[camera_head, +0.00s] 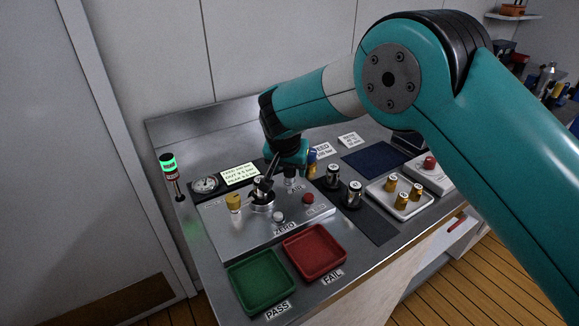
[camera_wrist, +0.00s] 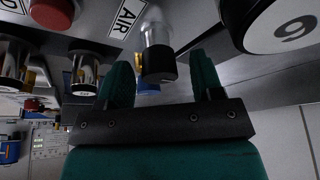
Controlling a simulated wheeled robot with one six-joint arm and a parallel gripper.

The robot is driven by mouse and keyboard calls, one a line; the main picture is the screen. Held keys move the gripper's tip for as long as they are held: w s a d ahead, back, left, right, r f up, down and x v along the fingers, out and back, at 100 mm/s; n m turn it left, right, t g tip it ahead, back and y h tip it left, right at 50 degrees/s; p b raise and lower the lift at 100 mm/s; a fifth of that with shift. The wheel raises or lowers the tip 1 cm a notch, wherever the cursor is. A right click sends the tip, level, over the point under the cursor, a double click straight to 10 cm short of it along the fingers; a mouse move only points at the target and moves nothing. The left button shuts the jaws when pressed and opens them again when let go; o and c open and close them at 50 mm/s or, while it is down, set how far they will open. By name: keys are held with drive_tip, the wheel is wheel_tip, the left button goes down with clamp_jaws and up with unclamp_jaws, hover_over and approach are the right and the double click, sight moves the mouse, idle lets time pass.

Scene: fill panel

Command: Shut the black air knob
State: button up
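The black air knob (camera_wrist: 160,66) sits on a short metal stem beside the AIR label (camera_wrist: 127,17) in the wrist view. My gripper (camera_wrist: 160,76) is open, with one teal finger on each side of the knob in the picture. Gaps show between the knob and both fingers, and I see no contact. In the head view my gripper (camera_head: 289,160) is low over the back of the metal test panel (camera_head: 240,235). The knob is hard to make out there, because my arm and gripper cover that area.
A black lever fixture (camera_head: 263,190) stands close left of my gripper, and a red button (camera_head: 308,199) is in front. Metal canisters (camera_head: 354,194) stand to the right. Green (camera_head: 262,308) and red (camera_head: 315,277) trays lie at the front, near a parts tray (camera_head: 382,207).

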drive_tip(key=b+v, duration=0.2)
drive_tip(key=v, duration=1.5)
drive_tip(key=shift+r, duration=0.2)
drive_tip(key=s+d+r+n+g+y, duration=0.2)
drive_tip(key=s+d+n, duration=0.3)
drive_tip(key=s+d, duration=0.65)
drive_tip(key=s+d+f+n+g+y, duration=0.1)
drive_tip(key=s+d+n, duration=0.1)
drive_tip(key=s, duration=0.7)
drive_tip(key=s+d+f+n+g+y, duration=0.1)
drive_tip(key=s+d+n+y, duration=0.1)
drive_tip(key=s+d, duration=0.3)
drive_tip(key=s, duration=0.4)
drive_tip(key=shift+d+f+n, duration=0.15)
drive_tip(key=shift+f+n, duration=0.15)
drive_tip(key=shift+f, duration=0.1)
drive_tip(key=shift+w, duration=0.1)
